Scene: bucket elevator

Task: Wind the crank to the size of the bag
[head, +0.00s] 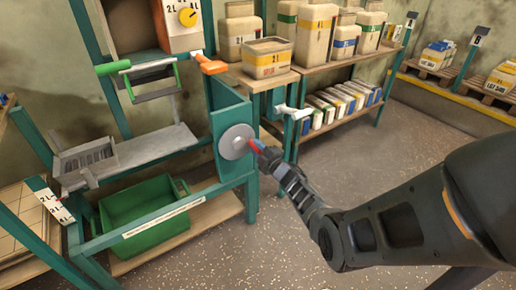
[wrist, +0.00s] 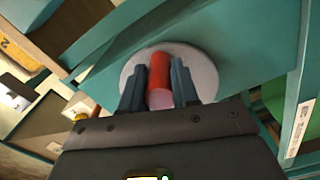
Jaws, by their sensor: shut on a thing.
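The crank is a grey disc (head: 237,141) with a red handle (head: 257,146), on the right side of the teal elevator frame. In the wrist view the red handle (wrist: 158,68) stands out from the disc (wrist: 207,72) between my two fingers. My gripper (head: 264,152) is shut on this handle; it also shows in the wrist view (wrist: 159,88). A white scale plate (head: 52,204) with litre marks is at the lower left. I cannot tell which bag is meant.
A green bin (head: 145,215) sits low in the frame, below a grey slotted chute (head: 86,160). A wooden shelf (head: 312,73) with containers stands behind, with several packets below. Pallets with bags (head: 437,58) lie at the far right. The speckled floor (head: 350,165) is open.

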